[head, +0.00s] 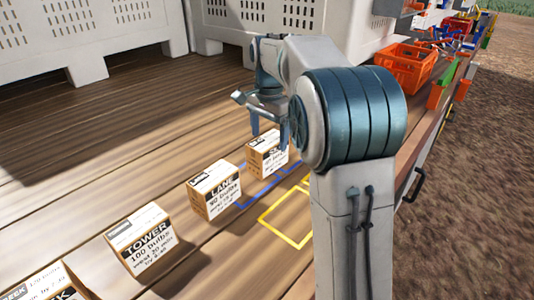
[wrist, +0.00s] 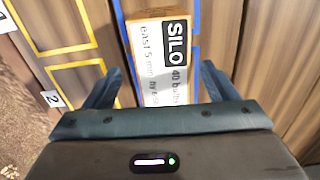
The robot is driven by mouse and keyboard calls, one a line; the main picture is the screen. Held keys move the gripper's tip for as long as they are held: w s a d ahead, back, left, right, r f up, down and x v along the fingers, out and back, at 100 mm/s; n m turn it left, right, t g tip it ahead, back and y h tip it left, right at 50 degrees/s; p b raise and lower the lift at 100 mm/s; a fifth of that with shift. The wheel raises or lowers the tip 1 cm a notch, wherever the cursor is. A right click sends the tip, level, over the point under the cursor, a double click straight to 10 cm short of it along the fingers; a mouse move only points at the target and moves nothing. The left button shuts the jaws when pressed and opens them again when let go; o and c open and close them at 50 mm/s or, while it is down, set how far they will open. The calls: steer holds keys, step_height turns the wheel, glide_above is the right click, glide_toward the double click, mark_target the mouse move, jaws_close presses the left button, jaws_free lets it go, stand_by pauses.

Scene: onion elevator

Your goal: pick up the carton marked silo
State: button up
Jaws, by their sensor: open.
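The carton marked silo (wrist: 160,75) is a small brown box with a white printed label. In the wrist view it stands between the two open fingers of my gripper (wrist: 155,88), with a gap on each side. Its lower end is hidden by my gripper's body. In the head view the carton (head: 262,157) is the farthest of the row of cartons, and my gripper (head: 268,128) is right at it from above. My arm hides part of its right side.
The lane carton (head: 214,190), the tower carton (head: 141,240) and another carton (head: 48,284) stand in a row nearer. Yellow (head: 285,240) and blue outlines mark the plank floor. Large white crates (head: 90,35) stand behind. An orange crate (head: 405,68) is at far right.

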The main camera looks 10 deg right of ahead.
mark_target(268, 153)
step_height(268, 153, down, 6)
steer(key=shift+w+a+f, duration=0.1)
steer(key=shift+f, duration=0.15)
steer(key=shift+c, duration=0.3)
steer(key=c, duration=1.3)
steer(key=shift+r, duration=0.2)
